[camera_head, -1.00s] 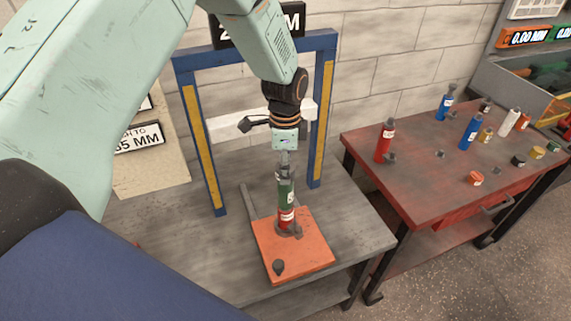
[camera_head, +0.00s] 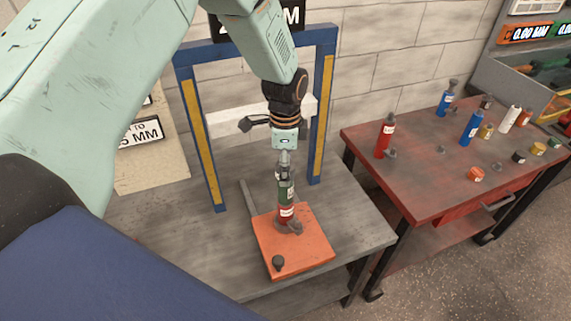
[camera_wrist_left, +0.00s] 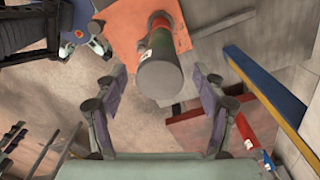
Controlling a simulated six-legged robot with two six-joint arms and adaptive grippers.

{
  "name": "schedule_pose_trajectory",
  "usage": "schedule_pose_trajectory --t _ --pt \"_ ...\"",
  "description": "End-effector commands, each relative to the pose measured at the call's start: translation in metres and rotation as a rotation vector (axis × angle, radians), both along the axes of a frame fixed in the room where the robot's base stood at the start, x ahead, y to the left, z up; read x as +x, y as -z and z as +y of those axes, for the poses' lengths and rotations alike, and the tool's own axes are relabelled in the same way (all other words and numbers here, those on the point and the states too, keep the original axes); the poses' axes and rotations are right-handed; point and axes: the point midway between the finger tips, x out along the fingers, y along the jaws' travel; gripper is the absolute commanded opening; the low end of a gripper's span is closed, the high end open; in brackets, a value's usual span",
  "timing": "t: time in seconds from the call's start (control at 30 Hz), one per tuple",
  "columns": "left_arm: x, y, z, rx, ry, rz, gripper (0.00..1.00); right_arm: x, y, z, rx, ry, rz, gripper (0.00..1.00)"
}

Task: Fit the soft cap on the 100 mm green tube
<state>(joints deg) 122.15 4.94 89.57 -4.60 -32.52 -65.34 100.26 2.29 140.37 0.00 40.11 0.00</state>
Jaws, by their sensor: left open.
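A stack stands upright on the orange base board (camera_head: 310,253), with a red tube (camera_head: 287,211) below and the green tube (camera_head: 286,190) above it. In the left wrist view the stack ends in a round grey top (camera_wrist_left: 158,80), with green (camera_wrist_left: 160,42) and red (camera_wrist_left: 160,22) parts behind it. I cannot tell if this grey top is the soft cap. My left gripper (camera_head: 284,160) points down over the stack. In the wrist view its fingers (camera_wrist_left: 158,88) are open, one on each side of the grey top, with gaps. My right gripper is out of view.
A blue and yellow frame (camera_head: 326,120) stands behind the stack, with a white crossbar. A dark knob (camera_head: 278,263) sits on the board's front corner. The red table (camera_head: 425,195) at the right holds a red tube (camera_head: 384,138), blue tubes (camera_head: 470,130) and several small caps.

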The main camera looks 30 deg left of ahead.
Motion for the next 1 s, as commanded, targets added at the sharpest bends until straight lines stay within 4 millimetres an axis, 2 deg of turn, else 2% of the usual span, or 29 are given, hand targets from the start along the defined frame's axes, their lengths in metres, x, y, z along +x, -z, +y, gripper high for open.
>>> schedule_pose_trajectory --t 0.27,0.37,0.8,1.0 --pt "0.0 -0.001 0.0 0.0 0.0 0.0 0.71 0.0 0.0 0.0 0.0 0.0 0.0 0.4" --pt "0.001 -0.009 0.0 0.0 0.0 -0.003 0.71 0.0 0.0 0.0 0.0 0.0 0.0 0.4" --pt "0.0 -0.093 0.0 0.0 0.0 -0.004 0.71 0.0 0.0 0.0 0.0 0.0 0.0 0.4" --pt "-0.001 -0.115 0.0 0.0 0.0 -0.003 0.71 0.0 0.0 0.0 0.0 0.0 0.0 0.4"
